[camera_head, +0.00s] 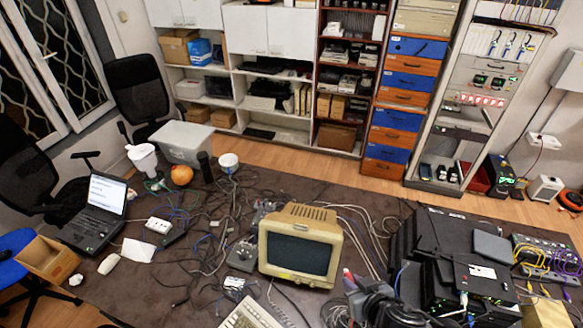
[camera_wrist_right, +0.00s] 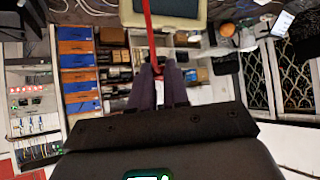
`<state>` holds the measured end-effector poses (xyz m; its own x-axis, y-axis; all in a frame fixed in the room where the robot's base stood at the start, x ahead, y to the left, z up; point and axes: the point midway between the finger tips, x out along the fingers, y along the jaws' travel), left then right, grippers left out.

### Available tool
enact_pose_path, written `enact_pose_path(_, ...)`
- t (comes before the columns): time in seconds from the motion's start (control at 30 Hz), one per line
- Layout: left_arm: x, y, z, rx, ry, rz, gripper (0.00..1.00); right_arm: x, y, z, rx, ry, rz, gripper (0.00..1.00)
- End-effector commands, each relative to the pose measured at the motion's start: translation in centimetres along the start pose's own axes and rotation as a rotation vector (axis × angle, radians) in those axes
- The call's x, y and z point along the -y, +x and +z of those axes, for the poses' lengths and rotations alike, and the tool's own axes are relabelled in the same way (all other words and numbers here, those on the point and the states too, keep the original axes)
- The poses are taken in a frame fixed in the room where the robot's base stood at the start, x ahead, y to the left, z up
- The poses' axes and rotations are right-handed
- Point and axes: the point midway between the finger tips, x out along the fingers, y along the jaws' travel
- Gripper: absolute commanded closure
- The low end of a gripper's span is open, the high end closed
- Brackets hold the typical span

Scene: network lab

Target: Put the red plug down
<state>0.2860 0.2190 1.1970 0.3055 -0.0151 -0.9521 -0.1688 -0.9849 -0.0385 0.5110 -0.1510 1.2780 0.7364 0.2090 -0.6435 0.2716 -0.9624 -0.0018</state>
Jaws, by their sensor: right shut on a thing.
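My right gripper (camera_head: 352,284) is at the bottom centre of the head view, just right of the beige monitor, above the cluttered table. In the right wrist view its two dark fingers (camera_wrist_right: 160,72) are closed on the red plug (camera_wrist_right: 154,62). A red cable (camera_wrist_right: 149,30) runs from between the fingers to the top edge of that view, in front of the monitor. The plug itself is mostly hidden between the fingers. I cannot tell its shape or whether it touches anything. My left gripper is not in view.
The beige monitor (camera_head: 300,246) and a keyboard (camera_head: 250,314) stand close to the left. Black network equipment (camera_head: 440,240) is stacked at right. Tangled cables, a laptop (camera_head: 98,212) and an orange (camera_head: 181,174) cover the dark table (camera_head: 290,190). Shelves stand behind.

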Motion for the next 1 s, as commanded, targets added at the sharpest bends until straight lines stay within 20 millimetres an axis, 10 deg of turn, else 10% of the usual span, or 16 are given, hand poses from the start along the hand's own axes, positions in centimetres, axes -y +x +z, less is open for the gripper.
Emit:
enact_pose_path(0.4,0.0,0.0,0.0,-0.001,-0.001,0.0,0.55,-5.3,-1.1,0.4,0.001,0.163,0.198,1.0)
enact_pose_path(1.0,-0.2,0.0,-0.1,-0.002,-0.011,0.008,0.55,-3.9,-1.5,-0.2,-0.001,0.115,0.128,1.0)
